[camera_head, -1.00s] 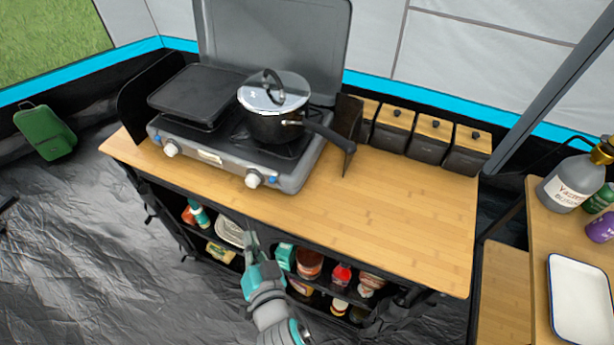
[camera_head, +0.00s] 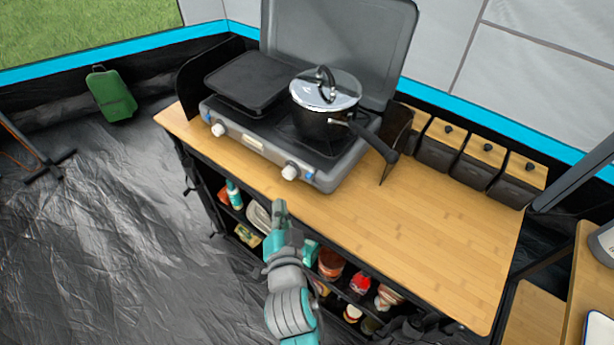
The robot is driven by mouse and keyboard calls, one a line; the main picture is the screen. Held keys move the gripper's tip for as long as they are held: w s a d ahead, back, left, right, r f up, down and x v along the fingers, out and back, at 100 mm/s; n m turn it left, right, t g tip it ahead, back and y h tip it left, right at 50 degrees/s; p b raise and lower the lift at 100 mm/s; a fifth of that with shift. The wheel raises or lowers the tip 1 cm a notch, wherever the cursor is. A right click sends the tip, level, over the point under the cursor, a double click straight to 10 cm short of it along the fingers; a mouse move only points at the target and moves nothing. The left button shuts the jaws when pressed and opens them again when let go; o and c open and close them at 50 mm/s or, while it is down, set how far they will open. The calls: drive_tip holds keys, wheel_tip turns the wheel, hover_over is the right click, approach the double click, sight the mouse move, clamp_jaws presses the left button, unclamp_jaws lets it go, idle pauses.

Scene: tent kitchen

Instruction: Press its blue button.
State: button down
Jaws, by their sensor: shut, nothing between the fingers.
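A grey two-burner camping stove (camera_head: 268,152) with a raised lid stands on a wooden-topped kitchen unit. Its front panel has two white knobs, one at the left (camera_head: 218,130) and one at the right (camera_head: 290,172). A small blue button (camera_head: 309,176) sits just right of the right knob. Another small blue spot (camera_head: 205,108) shows near the left knob. My gripper (camera_head: 280,207) is shut and empty, in front of the unit, below the right knob in the picture and apart from the stove.
A lidded pot (camera_head: 325,112) stands on the right burner, its handle pointing right past a side screen. A griddle (camera_head: 250,82) covers the left burner. Wood-lidded canisters (camera_head: 480,160) line the back right. The wooden counter (camera_head: 430,230) is clear at right; shelves below hold jars and packets.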

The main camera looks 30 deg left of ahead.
drive_tip(key=shift+w+d, duration=0.15)
drive_tip(key=shift+w, duration=1.55)
drive_tip(key=shift+w+d, duration=0.1)
drive_tip(key=shift+w, duration=1.55)
drive_tip(key=shift+w, duration=0.4)
drive_tip(key=shift+w, duration=0.4)
drive_tip(key=shift+s, duration=0.85)
drive_tip(key=s, duration=0.5)
drive_tip(key=shift+a, duration=0.2)
